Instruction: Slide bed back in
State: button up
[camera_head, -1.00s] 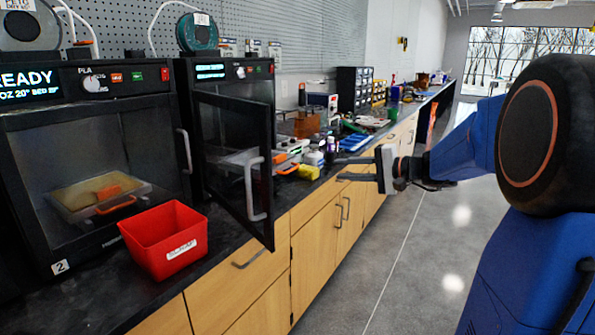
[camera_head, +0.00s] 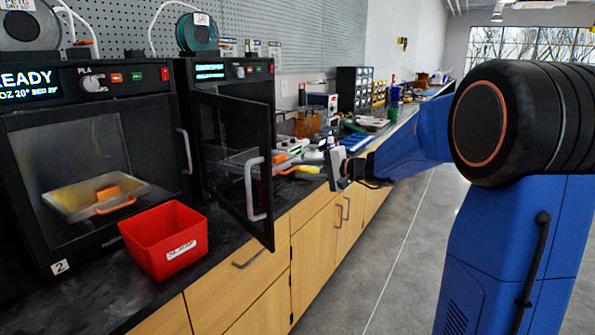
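The right-hand black printer (camera_head: 222,84) has its framed glass door (camera_head: 231,182) swung open toward the aisle, with a grey handle on it. A pale flat shape, perhaps its bed, shows dimly through the door glass; I cannot tell how far out it sits. The left-hand printer (camera_head: 30,118) is shut. Through its window shows a bed (camera_head: 70,208) with an orange block and an orange front handle. My gripper (camera_head: 333,166) is right of the open door, over the counter's front edge. Its fingers are not clear against the clutter, and nothing is visibly held.
A red bin (camera_head: 165,238) with a label stands on the dark counter in front of the printers. Several tools and small parts crowd the counter beyond the door. Wooden cabinets (camera_head: 268,285) lie below. The grey floor aisle (camera_head: 385,285) is clear.

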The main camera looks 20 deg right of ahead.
jog(key=shift+x, duration=1.2)
jog(key=shift+c, duration=0.6)
grip_shut()
